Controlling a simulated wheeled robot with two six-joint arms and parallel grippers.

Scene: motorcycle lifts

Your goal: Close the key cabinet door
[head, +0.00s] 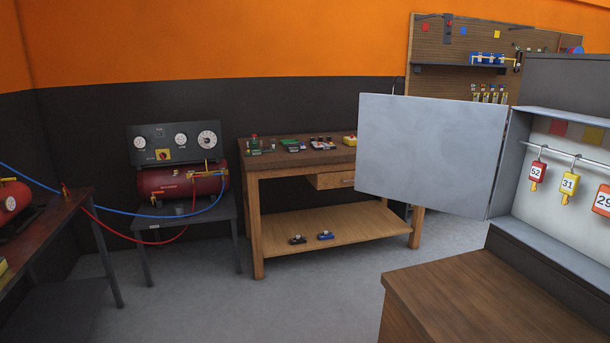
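The key cabinet (552,110) stands at the right edge on a wooden surface, and its right part is cut off by the frame. Its grey metal door (432,152) is wide open and swung out to the left, hinged on the cabinet's left side. Inside, keys with numbered tags hang from a rail: a red tag 52 (537,172), a yellow tag 31 (568,185) and a red tag 29 (602,201). Neither of my grippers shows in the head view.
The cabinet's wooden surface (480,290) fills the lower right. A wooden workbench (300,160) stands behind the door. A red compressor (180,182) on a stand and a side table (60,225) are at left. Grey floor (250,300) in the middle is clear.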

